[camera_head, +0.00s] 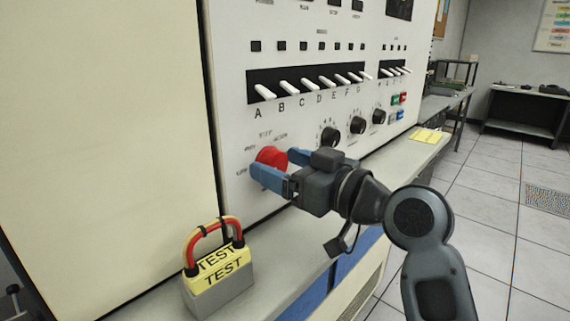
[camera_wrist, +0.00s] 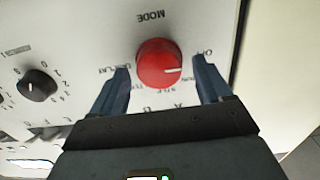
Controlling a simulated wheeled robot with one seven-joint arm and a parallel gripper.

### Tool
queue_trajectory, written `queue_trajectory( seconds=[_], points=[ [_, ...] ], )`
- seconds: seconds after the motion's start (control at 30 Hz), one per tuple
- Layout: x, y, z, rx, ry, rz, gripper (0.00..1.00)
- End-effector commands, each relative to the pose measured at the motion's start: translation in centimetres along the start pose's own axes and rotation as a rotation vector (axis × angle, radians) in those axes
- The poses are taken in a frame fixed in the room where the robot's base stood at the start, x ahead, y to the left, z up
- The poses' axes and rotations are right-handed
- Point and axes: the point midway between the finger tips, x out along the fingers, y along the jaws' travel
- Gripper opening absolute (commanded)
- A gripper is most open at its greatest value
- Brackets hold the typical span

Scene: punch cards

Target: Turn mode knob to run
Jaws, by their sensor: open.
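The red round mode knob (camera_head: 271,156) sits low on the left of the white panel (camera_head: 234,104). My gripper (camera_head: 275,164) is open, with its blue fingers on either side of the knob. A white pointer line on the knob points to the picture's right there. The word MODE shows upside down above it. The position labels around it are small and partly hidden by the fingers, and I cannot make out the run label.
A yellow padlock-shaped block marked TEST (camera_head: 218,277) stands on the ledge below. A row of white lever switches (camera_head: 313,84) runs above the knob. Black knobs (camera_head: 358,125) are to the right, and a yellow note (camera_head: 426,135) lies on the ledge.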

Motion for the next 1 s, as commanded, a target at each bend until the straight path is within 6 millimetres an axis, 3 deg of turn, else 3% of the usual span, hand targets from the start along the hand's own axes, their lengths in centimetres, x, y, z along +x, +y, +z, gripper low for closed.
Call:
queue_trajectory(
  seconds=[0.07, 0.63, 1.0],
  points=[
    [-0.02, 0.01, -0.01, 0.000, 0.000, 0.000, 0.78],
    [-0.06, 0.01, -0.02, 0.000, 0.001, 0.000, 0.24],
    [-0.06, 0.06, -0.14, 0.079, 0.000, 0.000, 0.24]
  ],
)
